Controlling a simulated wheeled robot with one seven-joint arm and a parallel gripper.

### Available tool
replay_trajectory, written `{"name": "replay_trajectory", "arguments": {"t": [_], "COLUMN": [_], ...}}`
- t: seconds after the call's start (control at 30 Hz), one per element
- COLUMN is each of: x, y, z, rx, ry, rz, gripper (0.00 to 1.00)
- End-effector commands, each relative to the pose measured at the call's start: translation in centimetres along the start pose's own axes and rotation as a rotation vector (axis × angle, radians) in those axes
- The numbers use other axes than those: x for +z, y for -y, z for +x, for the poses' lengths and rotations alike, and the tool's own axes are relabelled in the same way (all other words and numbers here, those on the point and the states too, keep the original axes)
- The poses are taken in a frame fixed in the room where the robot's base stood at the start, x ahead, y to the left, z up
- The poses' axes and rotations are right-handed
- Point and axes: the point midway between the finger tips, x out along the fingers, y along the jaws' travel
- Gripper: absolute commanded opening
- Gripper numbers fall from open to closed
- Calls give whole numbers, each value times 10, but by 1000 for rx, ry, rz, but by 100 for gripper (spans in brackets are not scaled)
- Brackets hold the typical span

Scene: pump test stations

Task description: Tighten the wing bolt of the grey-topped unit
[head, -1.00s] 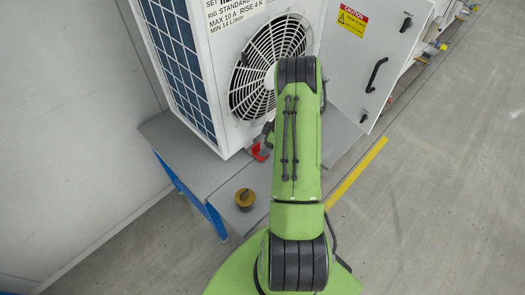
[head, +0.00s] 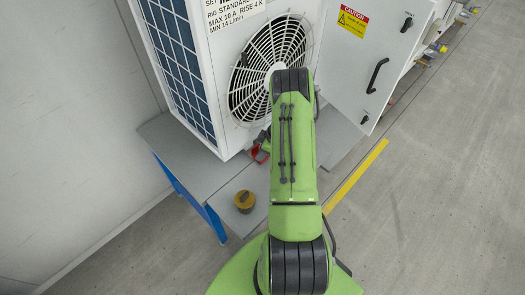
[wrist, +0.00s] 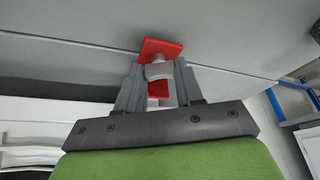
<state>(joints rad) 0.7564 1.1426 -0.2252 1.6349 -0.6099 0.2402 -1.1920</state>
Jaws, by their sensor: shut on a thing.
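A white boxed unit (head: 222,95) with a round fan grille stands on a grey bench in the head view; its top is out of frame, so I cannot tell its colour. A red bracket (head: 260,153) shows low at its near corner, partly behind my arm. In the wrist view the red bracket (wrist: 160,50) sits just beyond my gripper (wrist: 158,75). My gripper is shut on a pale metal piece, the wing bolt (wrist: 159,70), in front of the bracket. Most of the bolt is hidden between the fingers. In the head view my arm covers most of the gripper.
A light grey cabinet (head: 375,55) with a caution label and black handles is at right. A yellow floor line (head: 355,175) crosses open floor.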

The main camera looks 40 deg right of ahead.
Motion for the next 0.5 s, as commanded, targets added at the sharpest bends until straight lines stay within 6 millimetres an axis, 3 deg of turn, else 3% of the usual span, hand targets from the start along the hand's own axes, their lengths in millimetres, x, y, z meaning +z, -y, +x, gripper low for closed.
{"name": "replay_trajectory", "arguments": {"t": [0.5], "x": [0], "y": [2], "z": [1], "rx": [90], "ry": [0], "rz": [217], "gripper": [6]}}
